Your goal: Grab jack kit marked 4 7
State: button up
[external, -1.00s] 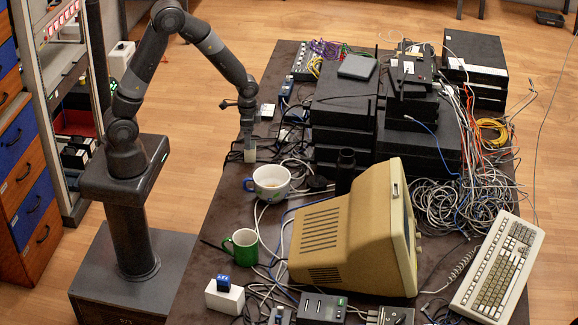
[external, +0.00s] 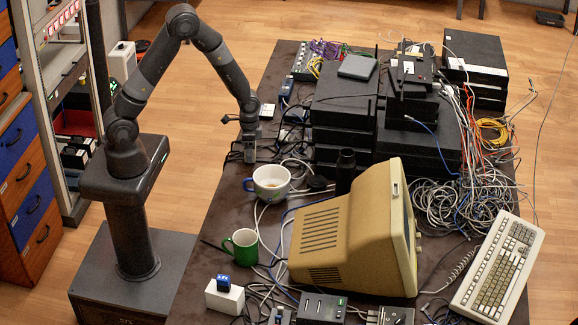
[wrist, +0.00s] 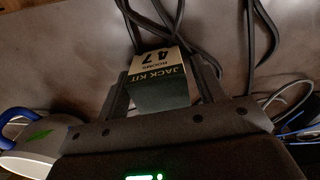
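The jack kit (wrist: 160,78) is a small box with a dark green face and a tan band reading "JACK KIT", "ROOMS" and "47". It shows in the wrist view between the fingers of my gripper (wrist: 161,82). The fingers stand apart, one on each side of it; I cannot tell whether either touches it. In the external view my gripper (external: 249,155) points down at the table's left edge, low over the tabletop, and mostly hides the box.
A white-and-blue mug (external: 268,187) stands just in front of my gripper, with a green mug (external: 242,246) nearer. Black cables run beside the box. Stacked black devices (external: 342,108) and a beige monitor (external: 345,240) fill the table to the right.

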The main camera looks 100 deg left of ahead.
jog(key=c, duration=0.9)
jog(key=shift+o, duration=0.2)
